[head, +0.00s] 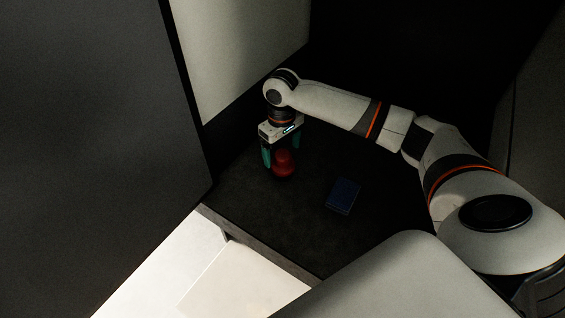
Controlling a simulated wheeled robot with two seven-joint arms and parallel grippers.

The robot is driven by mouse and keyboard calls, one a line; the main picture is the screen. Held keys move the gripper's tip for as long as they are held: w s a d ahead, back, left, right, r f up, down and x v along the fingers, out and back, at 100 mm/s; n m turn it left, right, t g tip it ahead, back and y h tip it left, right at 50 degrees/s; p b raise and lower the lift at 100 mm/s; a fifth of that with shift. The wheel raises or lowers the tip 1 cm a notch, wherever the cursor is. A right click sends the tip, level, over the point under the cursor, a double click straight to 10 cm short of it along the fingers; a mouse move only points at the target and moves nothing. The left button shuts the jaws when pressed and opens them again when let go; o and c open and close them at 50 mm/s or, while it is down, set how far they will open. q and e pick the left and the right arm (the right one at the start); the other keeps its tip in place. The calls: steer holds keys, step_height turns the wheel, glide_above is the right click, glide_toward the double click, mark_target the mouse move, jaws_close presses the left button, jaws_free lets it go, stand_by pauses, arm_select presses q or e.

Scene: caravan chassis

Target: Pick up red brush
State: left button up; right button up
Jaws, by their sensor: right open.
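A dark red, rounded object (283,162), which appears to be the red brush, stands on the black tabletop near its left part in the head view. My right gripper (281,158) points down at it with teal fingers. The fingers are open, and one shows to the left of the red object and one behind its right side. I cannot tell whether either finger touches it. The upper part of the red object is close under the gripper body. My left gripper is not in view.
A dark blue box-like object (342,195) lies on the black table (265,215), right of the red object. A large dark grey panel (90,130) stands at the left, and a pale wall panel (240,45) rises behind. The table's front left edge borders a light floor (235,285).

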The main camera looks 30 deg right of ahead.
mark_target(283, 164)
steer(key=shift+w+d+f+p, duration=0.15)
steer(key=shift+f+p, duration=0.05)
steer(key=shift+f, duration=1.15)
steer(key=shift+w+d+f+p, duration=0.1)
steer(key=shift+f+p, duration=0.1)
steer(key=shift+f, duration=1.1)
steer(key=c, duration=1.1)
